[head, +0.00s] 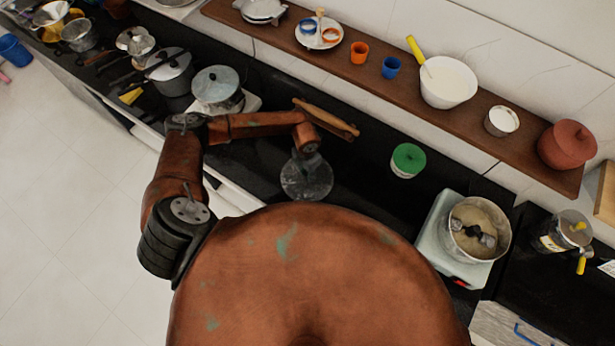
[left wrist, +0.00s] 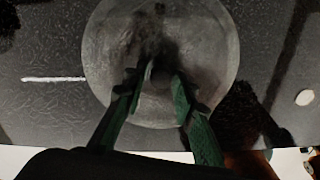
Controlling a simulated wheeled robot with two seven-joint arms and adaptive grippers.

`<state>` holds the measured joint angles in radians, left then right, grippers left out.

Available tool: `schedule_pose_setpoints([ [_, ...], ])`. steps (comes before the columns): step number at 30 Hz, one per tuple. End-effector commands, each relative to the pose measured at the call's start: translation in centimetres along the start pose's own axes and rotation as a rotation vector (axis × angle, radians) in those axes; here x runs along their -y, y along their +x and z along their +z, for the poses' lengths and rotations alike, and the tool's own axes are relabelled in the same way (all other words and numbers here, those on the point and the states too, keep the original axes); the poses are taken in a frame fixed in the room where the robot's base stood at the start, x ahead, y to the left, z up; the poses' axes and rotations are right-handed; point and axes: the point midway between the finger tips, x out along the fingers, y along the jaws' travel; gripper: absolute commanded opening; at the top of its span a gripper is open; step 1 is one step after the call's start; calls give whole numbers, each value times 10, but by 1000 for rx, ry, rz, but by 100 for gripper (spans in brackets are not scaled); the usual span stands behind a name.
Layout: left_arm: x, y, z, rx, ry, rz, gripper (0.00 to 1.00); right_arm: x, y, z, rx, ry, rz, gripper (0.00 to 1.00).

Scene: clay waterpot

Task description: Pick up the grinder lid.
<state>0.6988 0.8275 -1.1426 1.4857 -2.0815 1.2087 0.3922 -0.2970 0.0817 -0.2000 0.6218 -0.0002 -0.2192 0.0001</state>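The grinder lid is, as far as I can tell, the round grey see-through disc (head: 306,184) on the black counter in front of me. It fills the upper middle of the left wrist view (left wrist: 112,45). My left gripper (head: 307,156) is right over it, pointing down. In the left wrist view the two green fingers (left wrist: 163,77) reach to the lid's middle, one on each side of a dark spot that may be its knob. A gap shows between the tips, but I cannot tell whether they touch the knob. My right gripper is out of view.
A steel grinder drum (head: 477,231) sits on a pale base at the right. A green-lidded tub (head: 408,160) stands between it and the lid. Covered pots (head: 217,86) are left of the arm. A wooden shelf (head: 460,120) runs along the wall.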

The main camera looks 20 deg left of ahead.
Motion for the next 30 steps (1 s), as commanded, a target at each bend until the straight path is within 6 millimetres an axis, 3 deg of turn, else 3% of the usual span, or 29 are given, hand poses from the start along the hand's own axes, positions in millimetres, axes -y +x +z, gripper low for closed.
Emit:
schedule_pose_setpoints([
  [10,0,0,0,0,0,0,0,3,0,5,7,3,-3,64],
  [23,0,-2,0,1,0,0,0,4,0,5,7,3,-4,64],
  [30,-1,-24,1,3,0,0,0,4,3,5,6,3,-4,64],
])
